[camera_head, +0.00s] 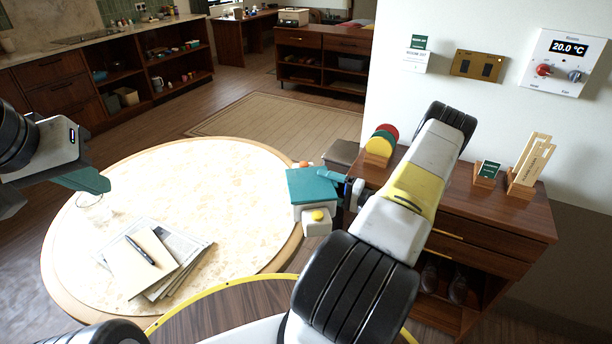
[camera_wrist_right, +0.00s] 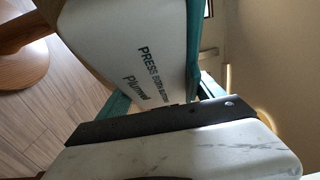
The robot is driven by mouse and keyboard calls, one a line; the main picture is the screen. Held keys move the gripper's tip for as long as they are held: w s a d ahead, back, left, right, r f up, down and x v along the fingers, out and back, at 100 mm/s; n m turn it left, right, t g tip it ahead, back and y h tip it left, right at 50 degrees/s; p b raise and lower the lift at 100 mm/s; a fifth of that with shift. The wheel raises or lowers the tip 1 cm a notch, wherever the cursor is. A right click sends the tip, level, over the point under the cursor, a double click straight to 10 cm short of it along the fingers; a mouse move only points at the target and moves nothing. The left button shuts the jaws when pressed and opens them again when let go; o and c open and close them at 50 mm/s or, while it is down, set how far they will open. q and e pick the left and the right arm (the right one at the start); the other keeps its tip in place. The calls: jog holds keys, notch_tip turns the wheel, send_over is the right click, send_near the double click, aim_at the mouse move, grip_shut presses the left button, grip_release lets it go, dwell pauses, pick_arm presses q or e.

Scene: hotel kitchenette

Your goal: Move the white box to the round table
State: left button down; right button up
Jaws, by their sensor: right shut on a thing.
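In the right wrist view the box (camera_wrist_right: 135,45) is a white body with dark print reading "PRESS" and stands close to the teal finger parts. The box appears held in the air at the right rim of the round table (camera_head: 220,175); its height above the rim cannot be told. My left gripper (camera_head: 88,181) is at the left, over the table's left side; its jaw gap is hidden.
Papers with a pen (camera_head: 140,250) lie on the table's front left, and a clear glass (camera_head: 92,203) stands behind them. The table's middle and back are bare. A wooden cabinet (camera_head: 500,215) with small stands stands at the right against the wall. A rug (camera_head: 270,120) lies behind.

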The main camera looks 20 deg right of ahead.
jog(key=shift+f, duration=1.15)
jog(key=o, duration=2.1)
jog(key=shift+f, duration=0.2)
